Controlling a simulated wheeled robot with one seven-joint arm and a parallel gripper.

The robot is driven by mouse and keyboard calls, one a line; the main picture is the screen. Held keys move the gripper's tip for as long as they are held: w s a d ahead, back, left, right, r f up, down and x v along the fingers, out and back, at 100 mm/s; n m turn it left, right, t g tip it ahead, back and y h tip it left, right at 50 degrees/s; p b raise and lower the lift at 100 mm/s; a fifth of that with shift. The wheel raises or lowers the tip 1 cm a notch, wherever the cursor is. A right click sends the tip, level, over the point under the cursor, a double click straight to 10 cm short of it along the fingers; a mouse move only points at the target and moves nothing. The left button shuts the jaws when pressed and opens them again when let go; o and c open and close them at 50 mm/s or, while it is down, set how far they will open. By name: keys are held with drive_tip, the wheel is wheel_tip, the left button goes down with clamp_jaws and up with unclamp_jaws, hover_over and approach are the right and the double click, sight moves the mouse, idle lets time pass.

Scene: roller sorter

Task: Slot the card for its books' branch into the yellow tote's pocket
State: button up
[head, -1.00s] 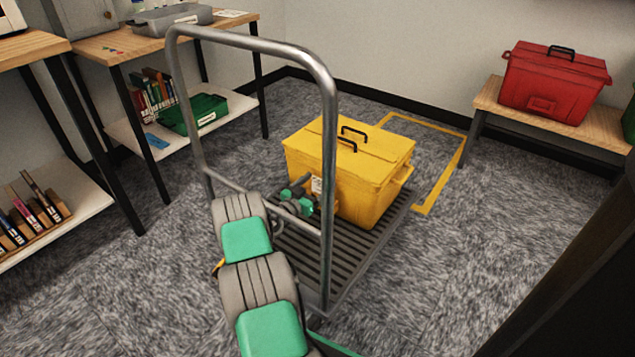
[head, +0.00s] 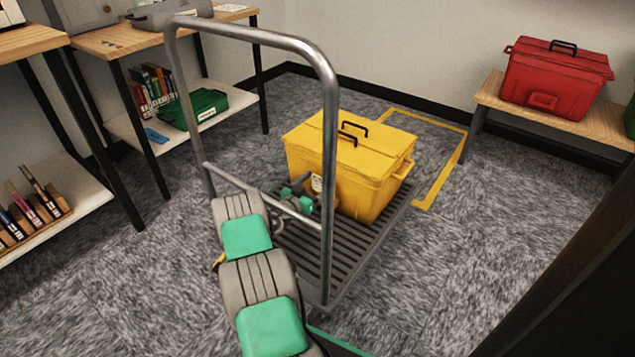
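The yellow tote (head: 372,178), lid shut and with two black handles on top, stands on the grey slatted cart (head: 345,262). A small white card (head: 317,184) shows at the tote's near left face, just right of my gripper. I cannot tell whether it sits in the pocket, and the pocket itself is not clear. My gripper (head: 309,196) is at that face, reaching in behind the cart's metal handle frame. Its fingers are too small and partly hidden, so their opening and any grip on the card cannot be made out.
The cart's tall metal handle (head: 328,150) rises close to my arm. A yellow floor outline (head: 446,172) lies behind the cart. A red tote (head: 555,82) sits on a wooden bench at right. Shelves at left hold books and a green bin (head: 198,110).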

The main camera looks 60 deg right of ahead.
drive_tip(key=shift+f, duration=1.35)
drive_tip(key=o, duration=1.4)
drive_tip(key=shift+a, duration=0.1)
drive_tip(key=a+p, duration=0.1)
drive_tip(key=a, duration=0.1)
drive_tip(key=a+p, duration=0.1)
drive_tip(key=a, duration=0.2)
drive_tip(key=w+a+p, duration=0.1)
drive_tip(key=a, duration=0.1)
drive_tip(key=shift+w+a, duration=0.1)
drive_tip(key=shift+a, duration=0.15)
